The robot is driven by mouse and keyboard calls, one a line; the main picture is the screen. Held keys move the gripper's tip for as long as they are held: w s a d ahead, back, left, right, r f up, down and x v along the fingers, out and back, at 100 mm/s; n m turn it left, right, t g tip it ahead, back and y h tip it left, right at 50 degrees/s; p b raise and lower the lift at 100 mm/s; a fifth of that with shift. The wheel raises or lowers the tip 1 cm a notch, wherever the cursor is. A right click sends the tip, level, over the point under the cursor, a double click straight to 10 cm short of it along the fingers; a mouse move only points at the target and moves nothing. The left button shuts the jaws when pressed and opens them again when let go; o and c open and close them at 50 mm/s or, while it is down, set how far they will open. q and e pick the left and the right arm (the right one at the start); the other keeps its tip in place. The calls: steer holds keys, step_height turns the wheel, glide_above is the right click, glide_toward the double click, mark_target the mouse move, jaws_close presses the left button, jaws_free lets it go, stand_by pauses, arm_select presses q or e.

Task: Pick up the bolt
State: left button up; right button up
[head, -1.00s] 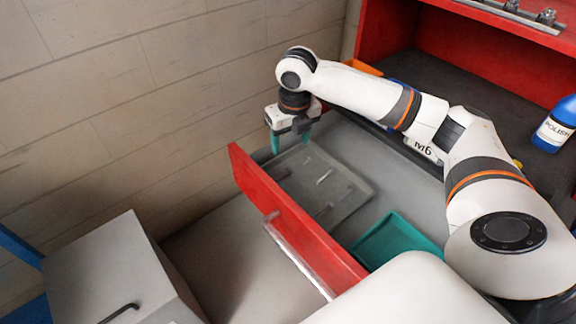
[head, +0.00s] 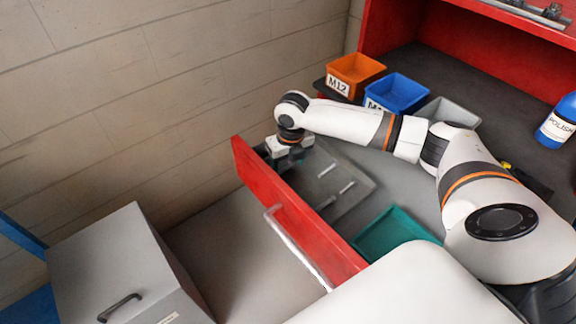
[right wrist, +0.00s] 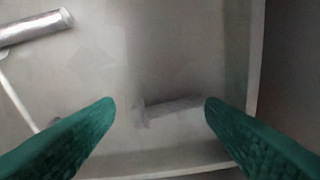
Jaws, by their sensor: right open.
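My right gripper (head: 286,162) is low inside the open red drawer, behind its front, which partly hides the fingers. In the right wrist view the gripper (right wrist: 160,106) has two green fingers spread apart with nothing clamped. A dull grey bolt (right wrist: 172,111) lies on the tray floor between the fingertips, near the tray's edge; it blends into the grey. Another metal piece, a shiny cylinder (right wrist: 32,27), lies at upper left. In the head view, small metal pieces (head: 347,187) lie in the grey tray (head: 371,184). My left gripper is not in view.
The red drawer front (head: 285,205) with its bar handle stands close to the gripper. A teal tray (head: 395,235) shares the drawer. Orange (head: 356,68), blue (head: 398,90) and grey bins stand on the bench, with a polish bottle (head: 560,122) at right.

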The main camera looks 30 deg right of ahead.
steer(key=c, duration=0.8)
